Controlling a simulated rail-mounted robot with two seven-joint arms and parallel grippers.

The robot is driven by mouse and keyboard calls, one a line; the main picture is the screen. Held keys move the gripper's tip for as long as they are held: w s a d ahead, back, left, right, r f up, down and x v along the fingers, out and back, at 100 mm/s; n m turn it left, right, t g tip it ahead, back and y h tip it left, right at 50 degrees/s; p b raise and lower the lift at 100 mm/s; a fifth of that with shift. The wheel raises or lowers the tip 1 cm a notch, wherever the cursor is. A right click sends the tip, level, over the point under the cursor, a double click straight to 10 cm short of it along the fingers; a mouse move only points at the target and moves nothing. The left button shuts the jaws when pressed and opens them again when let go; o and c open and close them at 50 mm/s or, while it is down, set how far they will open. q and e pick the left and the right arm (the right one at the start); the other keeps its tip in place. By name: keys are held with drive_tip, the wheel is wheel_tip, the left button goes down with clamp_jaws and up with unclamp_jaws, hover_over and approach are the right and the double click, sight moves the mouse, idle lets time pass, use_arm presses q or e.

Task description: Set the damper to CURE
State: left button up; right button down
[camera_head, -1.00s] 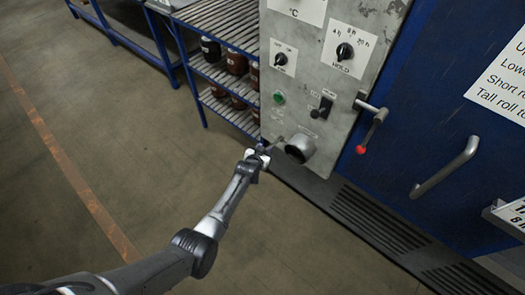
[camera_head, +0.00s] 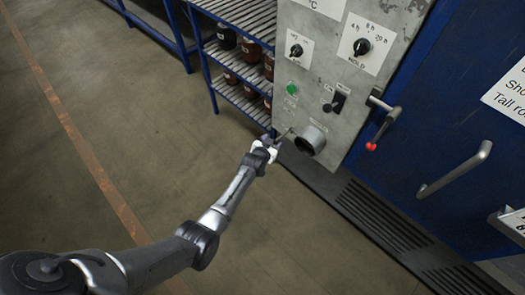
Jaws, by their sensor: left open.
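The damper is a round grey duct stub (camera_head: 311,140) with a dark opening, low on the grey control panel (camera_head: 345,100). A thin lever (camera_head: 286,133) sticks out at its left. Small lettering near it is too small to read, so I cannot tell its setting. My left gripper (camera_head: 272,145) is open, just left of the stub and near the lever's end. I cannot tell if the jaws touch the lever or stand around it. My right gripper is not in view.
The panel carries dark knobs (camera_head: 362,47), a green button (camera_head: 292,89) and a black switch (camera_head: 335,103). A red-tipped handle (camera_head: 371,146) and a blue door (camera_head: 440,110) are to the right. A blue rack (camera_head: 207,62) with jars stands behind. Open floor lies left.

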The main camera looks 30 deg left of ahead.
use_arm(q)
drive_tip(key=p+v, duration=0.3)
drive_tip(key=v, duration=0.8)
drive_tip(key=shift+s+r, duration=0.1)
